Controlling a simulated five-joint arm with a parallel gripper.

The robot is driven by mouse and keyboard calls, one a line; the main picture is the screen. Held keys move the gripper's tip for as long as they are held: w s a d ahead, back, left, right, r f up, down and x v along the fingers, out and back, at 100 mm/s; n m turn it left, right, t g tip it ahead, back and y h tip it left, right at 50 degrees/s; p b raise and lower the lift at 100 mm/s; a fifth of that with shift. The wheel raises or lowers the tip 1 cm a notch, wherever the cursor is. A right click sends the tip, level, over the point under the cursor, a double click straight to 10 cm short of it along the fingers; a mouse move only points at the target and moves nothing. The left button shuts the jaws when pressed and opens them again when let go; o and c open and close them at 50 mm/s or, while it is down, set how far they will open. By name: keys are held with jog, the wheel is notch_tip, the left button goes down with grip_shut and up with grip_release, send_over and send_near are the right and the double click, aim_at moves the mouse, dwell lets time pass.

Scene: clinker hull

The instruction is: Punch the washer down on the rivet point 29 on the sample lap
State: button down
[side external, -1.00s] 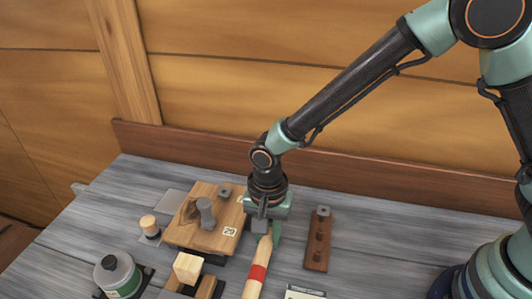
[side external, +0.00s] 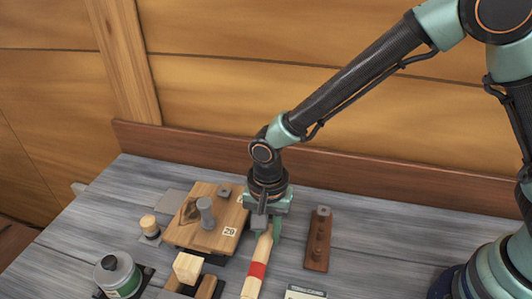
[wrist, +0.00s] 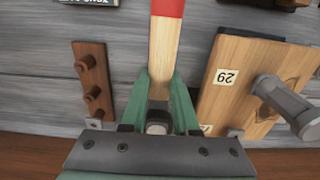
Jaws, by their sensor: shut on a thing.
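My gripper (side external: 264,230) is shut on a pale wooden handle with a red band (side external: 256,270). In the wrist view the green fingers (wrist: 159,105) lie on either side of the wooden handle (wrist: 164,50), with a dark grey piece at its near end. The sample lap (side external: 227,212), a wooden block with a "29" label, lies left of my gripper. A grey metal punch-like tool (side external: 206,213) stands on it; it also shows in the wrist view (wrist: 284,100). I cannot make out the washer or the rivet point.
A brown strip with several pegs (side external: 318,240) lies right of my gripper. A grey-capped bottle (side external: 118,277), a small wooden-topped piece (side external: 149,226) and a pale wooden block (side external: 187,267) stand to the left. The bench (side external: 385,250) is clear at the right.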

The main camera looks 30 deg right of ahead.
jog(key=shift+r, duration=0.1)
jog(key=shift+r, duration=4)
jog(key=shift+w, duration=0.1)
jog(key=w+a+r+n, duration=0.2)
jog(key=a+r+n, duration=0.2)
jog(key=r+n, duration=0.2)
jog(key=w+a+r+n, duration=0.2)
jog(key=a+r+n, duration=0.2)
jog(key=r+n, duration=0.3)
jog(key=shift+r+n, duration=0.3)
jog(key=shift+r, duration=0.95)
